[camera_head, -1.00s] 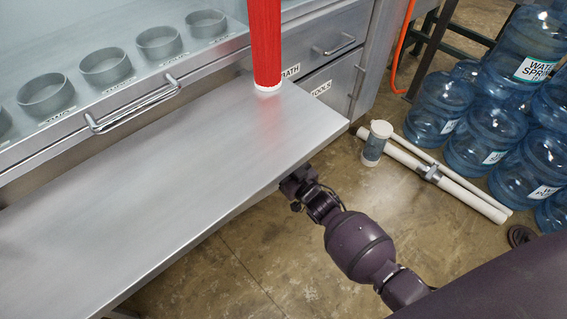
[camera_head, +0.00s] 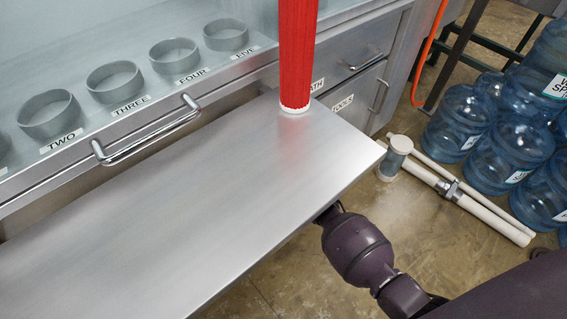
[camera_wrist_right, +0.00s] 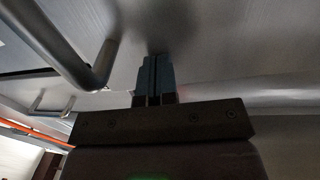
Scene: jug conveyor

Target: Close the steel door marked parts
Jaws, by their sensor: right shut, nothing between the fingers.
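No label reading parts can be read in either view. In the right wrist view a pale steel panel (camera_wrist_right: 230,45) fills the top, with a bar handle (camera_wrist_right: 58,48) at its left; I cannot tell if this is the parts door. My right gripper (camera_wrist_right: 153,62) is shut and empty, its fingertips at or very near that panel, right of the handle. In the head view my right arm reaches beneath the steel tabletop (camera_head: 150,220), which hides the gripper. My left gripper is out of view.
A red post (camera_head: 297,55) stands on the tabletop. Behind are a handled steel front (camera_head: 145,135), grey rings (camera_head: 115,82) and drawers marked BATH and TOOLS (camera_head: 345,108). White pipes (camera_head: 475,200) and blue water jugs (camera_head: 495,150) are on the floor at right.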

